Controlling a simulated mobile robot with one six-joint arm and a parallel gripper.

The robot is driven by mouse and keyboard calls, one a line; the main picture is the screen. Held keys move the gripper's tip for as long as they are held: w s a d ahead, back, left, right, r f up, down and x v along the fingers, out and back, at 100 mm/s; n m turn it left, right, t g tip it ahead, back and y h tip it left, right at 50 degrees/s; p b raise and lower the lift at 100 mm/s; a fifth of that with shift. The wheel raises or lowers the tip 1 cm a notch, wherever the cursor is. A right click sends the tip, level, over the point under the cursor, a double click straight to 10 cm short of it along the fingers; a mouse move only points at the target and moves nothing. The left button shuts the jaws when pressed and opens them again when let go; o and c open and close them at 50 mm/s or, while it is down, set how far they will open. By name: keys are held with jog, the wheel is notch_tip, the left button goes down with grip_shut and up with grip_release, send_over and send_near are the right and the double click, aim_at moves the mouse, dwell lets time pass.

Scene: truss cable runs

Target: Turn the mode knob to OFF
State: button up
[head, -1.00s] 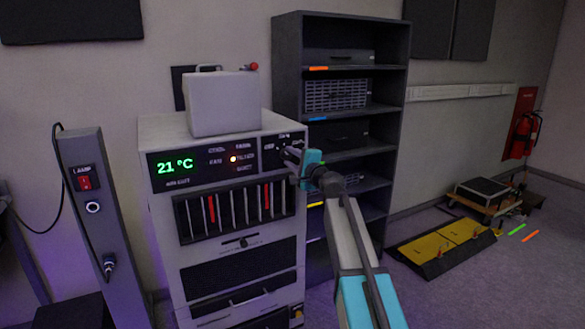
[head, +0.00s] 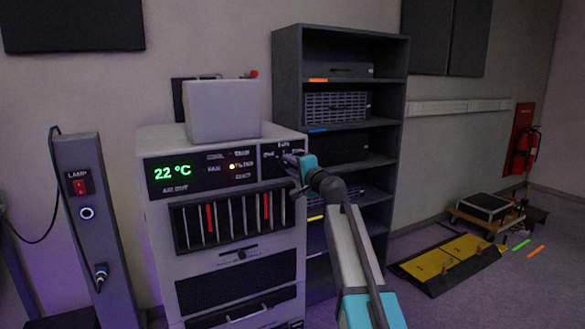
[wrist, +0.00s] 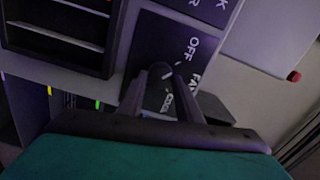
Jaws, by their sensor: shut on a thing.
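The mode knob (wrist: 160,72) is a dark round knob on a black label plate (wrist: 150,38) in the wrist view. White labels OFF, FAN and COOL show around it. A short white mark shows on the knob, but I cannot tell for certain which label it points to. My gripper (wrist: 161,80) has one finger on each side of the knob and is shut on it. In the head view, my gripper (head: 291,160) is at the upper right of the grey cabinet (head: 160,230) front, covering the knob.
A green display (head: 172,172) reads 22 °C, with an amber light (head: 232,167) beside it. A slotted bay (head: 222,219) lies below. A pale box (head: 222,112) sits on the cabinet. A dark shelf rack (head: 290,90) stands close on the right, and a lamp post (head: 88,200) on the left.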

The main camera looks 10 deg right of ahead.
jog(key=shift+r, duration=0.1)
jog(key=o, duration=1)
jog(key=shift+o, duration=0.2)
jog(key=shift+s, duration=0.1)
jog(key=v, duration=1.3)
jog(key=shift+s, duration=0.25)
jog(key=shift+r, duration=0.1)
